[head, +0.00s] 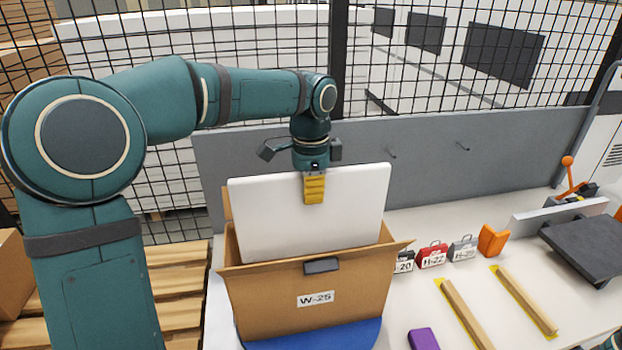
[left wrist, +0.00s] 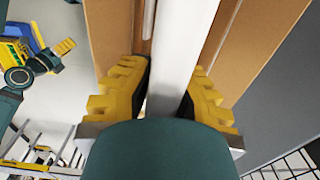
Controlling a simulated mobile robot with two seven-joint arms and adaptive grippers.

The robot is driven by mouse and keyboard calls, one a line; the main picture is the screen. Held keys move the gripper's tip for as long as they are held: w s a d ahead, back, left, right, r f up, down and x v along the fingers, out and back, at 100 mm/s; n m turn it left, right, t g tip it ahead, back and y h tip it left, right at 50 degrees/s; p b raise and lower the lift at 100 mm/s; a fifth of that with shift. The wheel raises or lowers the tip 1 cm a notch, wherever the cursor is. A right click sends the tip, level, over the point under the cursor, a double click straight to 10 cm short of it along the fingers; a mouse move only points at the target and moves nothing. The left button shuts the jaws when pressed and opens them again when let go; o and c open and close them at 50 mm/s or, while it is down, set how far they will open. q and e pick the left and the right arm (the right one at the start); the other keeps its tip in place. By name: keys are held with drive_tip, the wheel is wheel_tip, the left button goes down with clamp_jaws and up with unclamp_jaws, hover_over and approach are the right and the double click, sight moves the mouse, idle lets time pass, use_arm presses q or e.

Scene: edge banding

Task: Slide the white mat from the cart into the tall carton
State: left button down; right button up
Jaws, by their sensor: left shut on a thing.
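The white mat (head: 300,215) stands upright on edge over the open tall carton (head: 262,292), which is labelled W-25. Its lower part is hidden behind the carton's front wall. My left gripper (head: 314,190) is shut on the middle of the mat's top edge. In the left wrist view the mat (left wrist: 182,55) runs between the two yellow-padded fingers (left wrist: 165,95), with brown carton walls (left wrist: 262,50) on both sides of it. What seems to be my right gripper (left wrist: 50,57) shows at the left of that view, apart from the carton; its opening is unclear.
A grey panel (head: 440,150) stands behind the carton. On the white table (head: 420,295), several small labelled cases (head: 432,255), an orange block (head: 493,240), wooden strips (head: 525,298) and a purple block (head: 423,339) lie to the right. A wooden pallet (head: 178,290) is at left.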

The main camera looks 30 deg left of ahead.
use_arm(q)
drive_tip(key=shift+f, duration=6.1)
wheel_tip(320, 180, down, 11)
drive_tip(key=b, duration=0.7)
drive_tip(key=shift+b, duration=0.35)
drive_tip(key=c, duration=1)
unclamp_jaws()
wheel_tip(320, 180, up, 12)
